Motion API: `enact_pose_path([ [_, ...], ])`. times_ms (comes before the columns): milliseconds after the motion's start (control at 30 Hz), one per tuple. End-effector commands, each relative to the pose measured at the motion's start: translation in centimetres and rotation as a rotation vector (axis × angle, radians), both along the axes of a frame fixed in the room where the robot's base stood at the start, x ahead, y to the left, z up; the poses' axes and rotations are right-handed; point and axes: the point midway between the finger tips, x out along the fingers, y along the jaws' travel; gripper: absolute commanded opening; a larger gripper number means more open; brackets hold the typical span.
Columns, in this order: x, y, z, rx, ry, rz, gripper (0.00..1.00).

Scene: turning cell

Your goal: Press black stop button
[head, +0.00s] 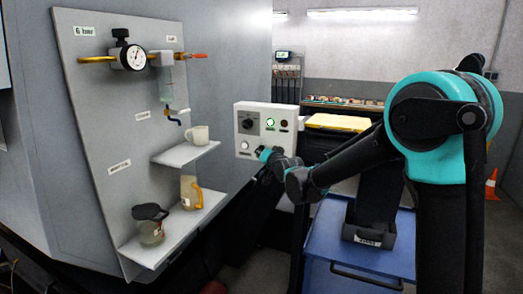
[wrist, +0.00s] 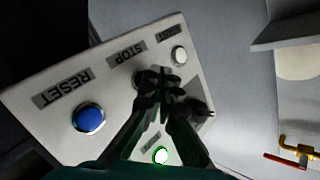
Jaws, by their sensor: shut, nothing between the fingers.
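The pale control panel (head: 262,112) stands in the middle of the head view and also fills the left of the wrist view (wrist: 45,130). The STOP label (wrist: 127,53) is on it, upside down, in the wrist view. The stop button (wrist: 138,78) beside that label is mostly hidden behind my gripper (wrist: 164,76). My gripper is shut and empty, with its tips in front of the button. I cannot tell whether they touch. In the head view my gripper (head: 268,154) is at the panel's lower part and hides the button.
A board with shelves (head: 186,153) stands to the left. A blue cart (head: 335,250) stands at lower right.

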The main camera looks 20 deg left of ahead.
Motion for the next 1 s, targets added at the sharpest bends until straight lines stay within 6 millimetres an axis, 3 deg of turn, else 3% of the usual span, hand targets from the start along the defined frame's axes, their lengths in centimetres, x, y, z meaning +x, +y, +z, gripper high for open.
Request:
enact_pose_path([
  [1000, 1.2, -0.1, 0.0, 0.000, 0.001, -0.001, 0.00],
])
